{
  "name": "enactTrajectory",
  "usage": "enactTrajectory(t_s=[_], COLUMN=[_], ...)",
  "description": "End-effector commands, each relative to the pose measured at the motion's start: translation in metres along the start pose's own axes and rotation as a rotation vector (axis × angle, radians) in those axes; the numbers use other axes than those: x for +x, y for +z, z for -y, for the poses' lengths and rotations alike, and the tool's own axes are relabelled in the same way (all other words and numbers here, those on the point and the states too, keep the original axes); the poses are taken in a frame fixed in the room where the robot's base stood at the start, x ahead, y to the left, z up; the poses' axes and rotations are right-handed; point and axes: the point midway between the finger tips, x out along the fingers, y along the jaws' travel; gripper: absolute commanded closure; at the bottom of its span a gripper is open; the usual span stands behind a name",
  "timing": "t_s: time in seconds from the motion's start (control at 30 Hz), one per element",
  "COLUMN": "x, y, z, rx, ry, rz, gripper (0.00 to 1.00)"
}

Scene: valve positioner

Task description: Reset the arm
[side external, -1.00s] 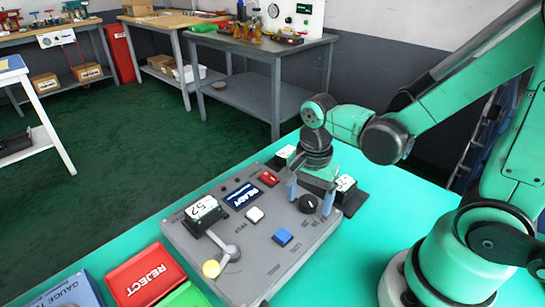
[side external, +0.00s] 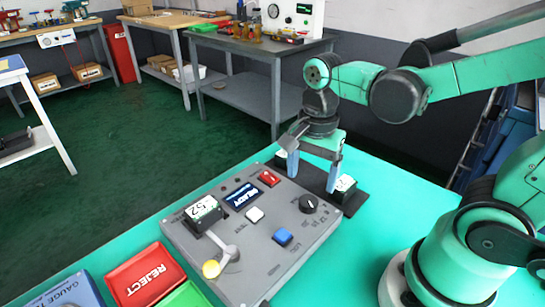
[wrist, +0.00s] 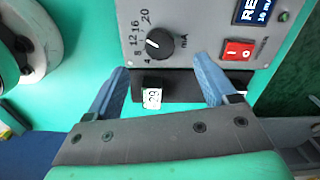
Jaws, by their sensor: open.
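My gripper (side external: 313,172) is open and empty, with its two blue fingers apart. It hangs above the far right edge of the grey control panel (side external: 200,268), over a black strip (side external: 318,178) that carries small white-labelled blocks. In the wrist view my gripper (wrist: 165,88) spans the black strip, and a block marked 29 (wrist: 152,97) shows between the fingers. The black dial knob (wrist: 159,43) is on the panel just beyond the fingers, with its scale around it. The same knob (side external: 308,204) shows in the side view, with nothing touching it.
A red REJECT tray (side external: 145,275) lies at the left. The green table is clear at the right.

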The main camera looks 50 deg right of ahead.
Motion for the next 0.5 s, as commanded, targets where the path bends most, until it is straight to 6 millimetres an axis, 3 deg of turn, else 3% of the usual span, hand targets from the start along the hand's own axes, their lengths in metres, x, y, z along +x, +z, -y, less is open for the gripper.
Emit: enactTrajectory(t_s=[0.27, 0.37, 0.5], x=[-0.001, -0.004, -0.013], y=[0.0, 0.0, -0.001], z=[0.0, 0.003, 0.009], rx=[-0.038, -0.19, -0.574], ry=[-0.017, -0.084, -0.237], rz=[-0.004, -0.026, -0.126], gripper=[0.22, 0.22, 0.22])
